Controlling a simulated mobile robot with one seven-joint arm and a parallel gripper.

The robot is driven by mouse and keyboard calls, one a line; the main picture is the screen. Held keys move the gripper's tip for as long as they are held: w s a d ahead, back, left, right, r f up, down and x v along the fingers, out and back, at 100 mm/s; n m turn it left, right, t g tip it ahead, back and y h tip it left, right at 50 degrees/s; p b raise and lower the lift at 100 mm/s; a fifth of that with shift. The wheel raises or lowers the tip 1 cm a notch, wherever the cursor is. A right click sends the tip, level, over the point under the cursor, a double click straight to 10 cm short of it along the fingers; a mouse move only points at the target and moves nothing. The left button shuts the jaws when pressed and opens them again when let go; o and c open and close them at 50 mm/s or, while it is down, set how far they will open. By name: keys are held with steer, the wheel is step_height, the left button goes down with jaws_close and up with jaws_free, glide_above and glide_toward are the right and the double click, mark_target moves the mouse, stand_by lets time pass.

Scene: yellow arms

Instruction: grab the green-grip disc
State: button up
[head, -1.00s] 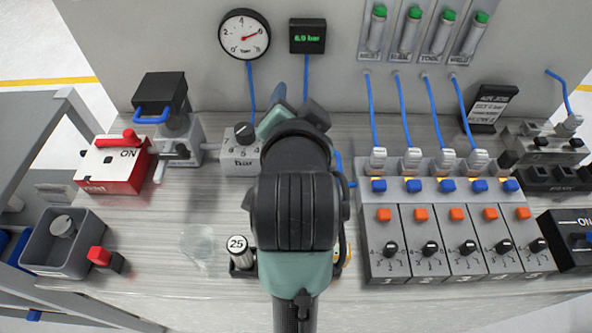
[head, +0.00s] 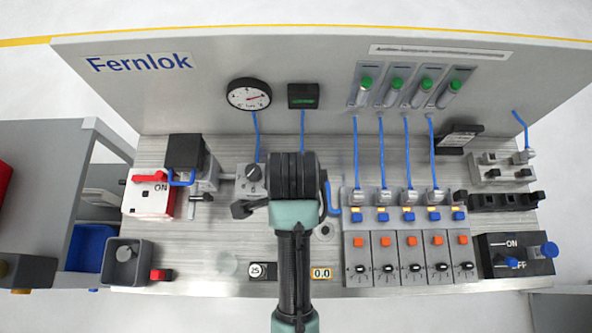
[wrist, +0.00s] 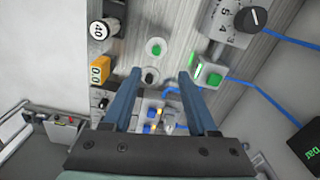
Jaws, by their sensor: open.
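The green-grip disc (wrist: 156,48) is a pale round disc with a green grip in its middle, lying on the metal bench top in the wrist view. My arm hides it in the head view. My gripper (wrist: 159,72) is open, its two blue fingers apart and empty. The green grip shows just beyond the fingertips, between their lines. A similar disc with a dark grip (wrist: 150,76) shows between the fingertips; it also shows right of my arm in the head view (head: 325,231). I cannot tell the fingers' height above the bench.
An orange 0.0 display (wrist: 98,71) and a numbered round cap (wrist: 100,30) stand to the left. A grey knob block (head: 250,175) and a row of valve modules (head: 410,262) flank my arm.

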steer(key=f, duration=0.6)
steer(key=shift+s+f, duration=0.25)
steer(key=shift+s, duration=0.1)
steer(key=shift+d+f+p, duration=0.15)
steer(key=shift+f+p, duration=0.65)
steer(key=shift+f, duration=2.25)
jaws_close()
